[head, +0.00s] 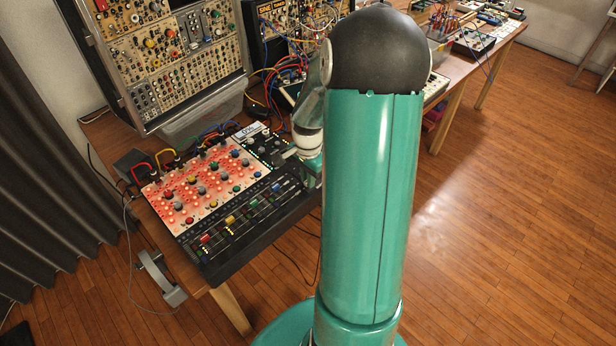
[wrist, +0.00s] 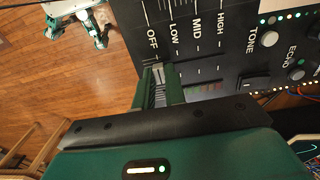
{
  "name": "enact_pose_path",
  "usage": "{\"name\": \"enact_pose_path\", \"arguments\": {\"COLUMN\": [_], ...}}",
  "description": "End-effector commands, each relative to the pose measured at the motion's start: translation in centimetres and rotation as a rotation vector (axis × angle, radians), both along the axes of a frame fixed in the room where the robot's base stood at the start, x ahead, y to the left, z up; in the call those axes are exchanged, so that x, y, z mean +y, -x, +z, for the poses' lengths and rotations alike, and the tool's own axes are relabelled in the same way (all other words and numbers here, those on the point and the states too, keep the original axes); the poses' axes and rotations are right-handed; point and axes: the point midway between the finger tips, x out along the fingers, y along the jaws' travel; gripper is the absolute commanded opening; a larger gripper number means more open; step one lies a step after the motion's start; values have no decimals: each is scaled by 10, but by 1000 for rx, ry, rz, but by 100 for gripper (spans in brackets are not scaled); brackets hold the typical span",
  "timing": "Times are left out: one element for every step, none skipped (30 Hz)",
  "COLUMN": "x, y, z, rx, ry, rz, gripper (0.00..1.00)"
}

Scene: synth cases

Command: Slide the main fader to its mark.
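The mixing console (head: 238,254) lies on the wooden table, with red, yellow, green and blue fader caps along its front. In the wrist view its dark panel (wrist: 190,14) carries a scale reading OFF, LOW, MID and HIGH. My gripper (wrist: 160,74) is at the panel's edge by the OFF end of this scale. Its two green fingers are close together, with a small grey part between their tips. I cannot tell whether that part is the main fader's cap or finger pads. In the head view my arm hides the fingertips and the console's right end.
A tall modular synth case (head: 165,50) stands behind the console, with a clear plastic bin (head: 203,118) between. Patch cables arch over the console's back edge. In the wrist view TONE and ECHO knobs (wrist: 269,38) and another black slider cap (wrist: 253,81) lie to the right.

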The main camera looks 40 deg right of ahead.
Motion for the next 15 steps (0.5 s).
{"name": "enact_pose_path", "arguments": {"x": [0,0,0,0,0,0,0,0,0,0,1,1,1,1,1], "y": [0,0,0,0,0,0,0,0,-2,-3,-6,-9,-12,-15,-19], "z": [0,0,0,0,0,0,0,0,0,0,0,0,1,1,1], "rx": [0,0,0,0,0,0,0,0,0,0,0,-1,-1,0,0], "ry": [0,0,0,0,0,0,0,0,0,0,0,0,1,1,1], "rz": [0,0,0,0,0,0,0,0,1,2,2,3,3,3,4], "gripper": [1,0,0,0,0,0,0,0,0,0,0,0,0,0,0]}}
